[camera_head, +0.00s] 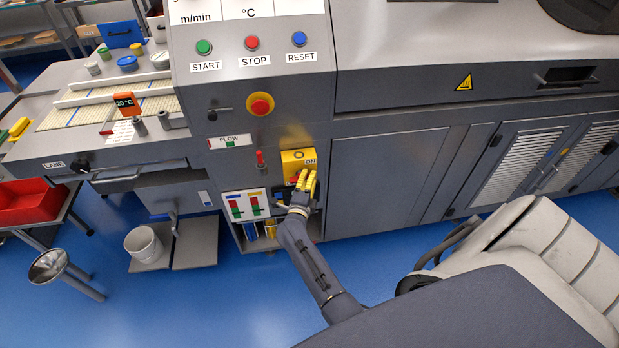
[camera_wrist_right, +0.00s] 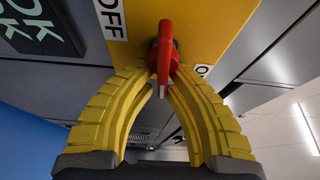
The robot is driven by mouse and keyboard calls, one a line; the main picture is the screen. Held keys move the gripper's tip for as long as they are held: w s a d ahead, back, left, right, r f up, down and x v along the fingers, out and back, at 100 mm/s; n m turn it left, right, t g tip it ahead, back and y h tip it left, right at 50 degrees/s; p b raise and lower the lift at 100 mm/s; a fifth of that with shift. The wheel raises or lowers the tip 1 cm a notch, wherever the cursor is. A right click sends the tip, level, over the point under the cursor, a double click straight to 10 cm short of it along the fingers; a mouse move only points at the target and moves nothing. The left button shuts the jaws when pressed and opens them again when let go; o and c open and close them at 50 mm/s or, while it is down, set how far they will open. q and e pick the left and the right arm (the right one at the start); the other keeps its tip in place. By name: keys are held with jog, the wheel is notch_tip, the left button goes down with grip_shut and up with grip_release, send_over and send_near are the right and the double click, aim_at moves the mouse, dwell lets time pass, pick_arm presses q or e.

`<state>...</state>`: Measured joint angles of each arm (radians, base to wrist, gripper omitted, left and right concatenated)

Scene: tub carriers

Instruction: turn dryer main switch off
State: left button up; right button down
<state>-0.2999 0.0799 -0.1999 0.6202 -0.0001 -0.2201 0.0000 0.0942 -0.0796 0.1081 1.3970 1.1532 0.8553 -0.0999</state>
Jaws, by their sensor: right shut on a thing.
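The dryer main switch is a yellow box (camera_head: 293,157) on the front of the grey machine, with an ON label at its upper right in the head view. Its red handle (camera_wrist_right: 164,50) shows in the right wrist view, between an OFF label (camera_wrist_right: 110,17) and a partly covered label starting with O. My right gripper (camera_head: 304,178), with yellow fingers, is at the box and shut on the red handle. Its fingertips (camera_wrist_right: 165,72) sit on both sides of the handle. In the head view the fingers hide most of the handle. My left gripper is not in view.
Above the switch are a red stop button on yellow (camera_head: 260,104) and START, STOP and RESET buttons (camera_head: 252,42). A panel with red and green marks (camera_head: 245,205) is below left. Blue floor is open in front.

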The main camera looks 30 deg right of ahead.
jog(key=shift+w+a, duration=0.15)
jog(key=shift+a, duration=0.25)
dwell(0.4)
jog(key=c, duration=1.4)
grip_release()
jog(key=shift+w, duration=0.1)
jog(key=shift+o, duration=1.4)
jog(key=shift+d, duration=0.2)
jog(key=v, duration=0.7)
jog(key=shift+s+a, duration=0.2)
jog(key=shift+s, duration=0.05)
